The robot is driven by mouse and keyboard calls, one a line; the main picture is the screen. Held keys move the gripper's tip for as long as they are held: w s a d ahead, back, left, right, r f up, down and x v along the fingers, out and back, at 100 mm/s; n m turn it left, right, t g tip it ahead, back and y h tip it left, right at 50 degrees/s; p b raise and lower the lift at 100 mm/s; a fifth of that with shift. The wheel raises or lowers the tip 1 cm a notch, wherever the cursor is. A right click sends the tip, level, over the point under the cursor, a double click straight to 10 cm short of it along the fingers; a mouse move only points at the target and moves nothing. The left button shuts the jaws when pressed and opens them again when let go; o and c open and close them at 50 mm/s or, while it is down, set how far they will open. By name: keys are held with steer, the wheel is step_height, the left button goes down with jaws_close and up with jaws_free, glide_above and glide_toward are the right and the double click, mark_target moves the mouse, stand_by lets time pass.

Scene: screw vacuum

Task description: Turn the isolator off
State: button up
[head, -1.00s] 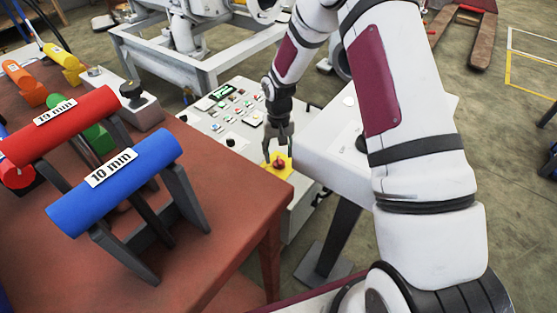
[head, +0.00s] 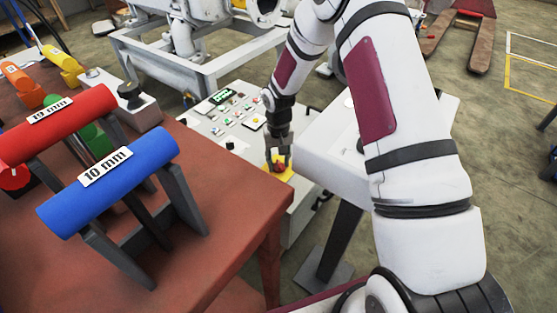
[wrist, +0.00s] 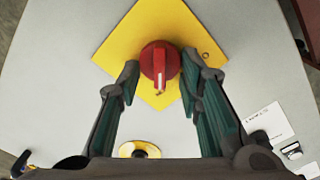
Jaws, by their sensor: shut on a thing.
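The isolator is a red rotary knob (wrist: 160,57) on a yellow diamond-shaped plate (wrist: 133,33). In the wrist view the knob's grip bar, with a white mark, points toward the bottom of the picture. In the head view the knob (head: 278,168) and plate (head: 288,176) sit at the near corner of the grey control panel. My gripper (head: 277,161) is down at the knob, partly hiding it. In the wrist view my gripper (wrist: 160,78) has one finger on each side of the knob and is shut on it.
The panel (head: 205,124) carries several small buttons and a display. A white box (head: 330,150) stands right beside my gripper. At left, the reddish table (head: 235,205) bears a blue 10 mm roller (head: 120,185) and a red one (head: 60,122). A yellow round part (wrist: 138,149) lies below the knob.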

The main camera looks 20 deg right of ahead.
steer(key=shift+n, duration=0.3)
steer(key=n+p, duration=0.2)
steer(key=n, duration=0.1)
steer(key=shift+a+n, duration=0.15)
steer(key=shift+n, duration=0.15)
steer(key=n+p, duration=0.1)
steer(key=n, duration=0.3)
steer(key=shift+s+a+n, duration=0.1)
steer(key=shift+n, duration=0.2)
steer(key=n+p, duration=0.1)
steer(key=n, duration=0.1)
steer(key=n+p, duration=0.1)
steer(key=n, duration=0.1)
steer(key=shift+s+a+n, duration=0.15)
steer(key=shift+n, duration=0.15)
steer(key=shift+s+n+p, duration=0.1)
steer(key=shift+n+p, duration=0.5)
steer(key=shift+n, duration=1.6)
steer(key=o, duration=1.1)
steer(key=shift+r, duration=0.1)
